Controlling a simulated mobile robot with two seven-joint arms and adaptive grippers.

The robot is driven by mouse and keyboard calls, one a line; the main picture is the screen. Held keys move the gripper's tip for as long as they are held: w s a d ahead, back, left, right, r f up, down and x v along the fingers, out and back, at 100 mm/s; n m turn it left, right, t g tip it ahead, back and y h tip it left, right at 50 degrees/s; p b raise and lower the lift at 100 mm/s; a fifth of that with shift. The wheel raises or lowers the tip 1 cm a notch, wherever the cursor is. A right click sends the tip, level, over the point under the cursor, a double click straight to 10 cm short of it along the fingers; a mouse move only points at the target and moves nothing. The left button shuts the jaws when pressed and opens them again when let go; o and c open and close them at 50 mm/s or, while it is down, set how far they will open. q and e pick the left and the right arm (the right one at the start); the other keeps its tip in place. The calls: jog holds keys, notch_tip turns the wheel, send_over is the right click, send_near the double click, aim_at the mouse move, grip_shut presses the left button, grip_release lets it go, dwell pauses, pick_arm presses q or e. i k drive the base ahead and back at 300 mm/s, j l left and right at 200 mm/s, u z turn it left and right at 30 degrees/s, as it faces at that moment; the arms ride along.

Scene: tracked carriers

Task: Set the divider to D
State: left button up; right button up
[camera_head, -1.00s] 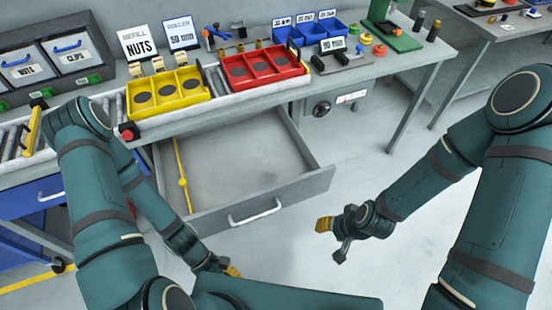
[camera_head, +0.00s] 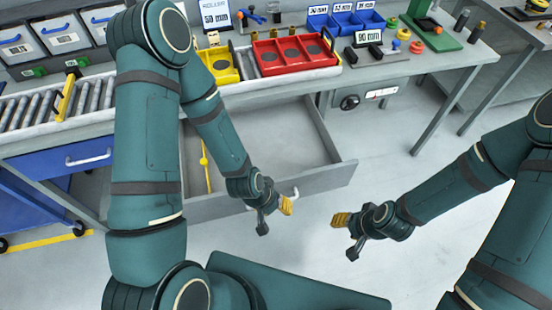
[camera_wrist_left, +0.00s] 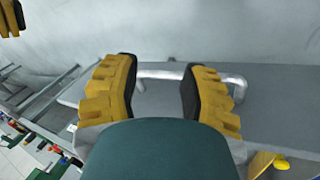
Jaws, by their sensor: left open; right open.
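The grey drawer (camera_head: 325,180) is pulled out below the bench. The divider (camera_head: 204,165), a thin yellow bar with a round knob, lies towards its left side, partly hidden by my left arm. No letter D is readable. My left gripper (camera_head: 288,205) is open in front of the drawer front, by the drawer handle (camera_head: 295,193). In the left wrist view, the handle (camera_wrist_left: 165,73) shows behind the open fingers (camera_wrist_left: 160,90); contact cannot be told. A yellow piece with a knob, likely the divider (camera_wrist_left: 262,163), shows at lower right. My right gripper (camera_head: 341,219) is open and empty over the floor.
A red tray (camera_head: 298,69) and a yellow tray (camera_head: 226,76), partly hidden by my left arm, stand on the bench above the drawer. A roller track (camera_head: 40,112) runs at left. The floor (camera_head: 330,265) in front is clear.

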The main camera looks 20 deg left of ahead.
aim_at(204, 161)
jog(key=u, duration=1.3)
jog(key=k+l+z, duration=0.15)
jog(key=z, duration=0.2)
jog(key=k+l+z, duration=0.2)
jog(key=z, duration=0.15)
jog(key=i, duration=0.5)
